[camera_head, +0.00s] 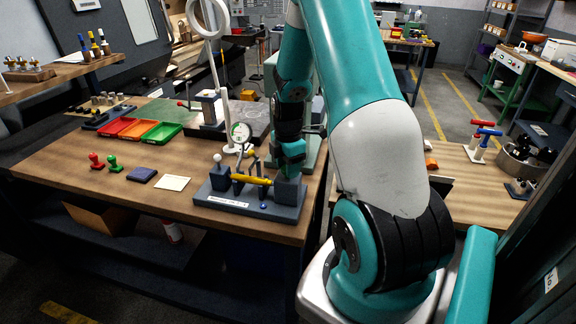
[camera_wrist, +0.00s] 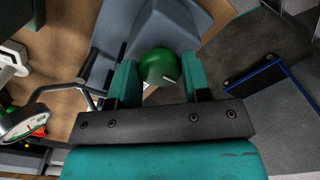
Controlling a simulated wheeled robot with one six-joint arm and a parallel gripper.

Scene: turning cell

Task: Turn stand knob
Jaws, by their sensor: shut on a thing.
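The stand (camera_head: 243,204) is a dark blue-grey base with a white label, a yellow bar and a round dial gauge (camera_head: 240,133). It stands near the right front corner of the wooden bench. My gripper (camera_head: 290,166) reaches down over the block at the stand's right end. In the wrist view, my gripper (camera_wrist: 161,82) has its two teal fingers shut on a round green knob (camera_wrist: 158,64) with a pale mark on its edge. In the head view the knob is hidden by the gripper.
Left of the stand lie a pale note (camera_head: 173,183), a dark blue pad (camera_head: 141,175), and red and green stamps (camera_head: 112,163). Coloured trays (camera_head: 137,129) and a ring lamp (camera_head: 228,110) stand behind. The bench's right edge is close to the gripper.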

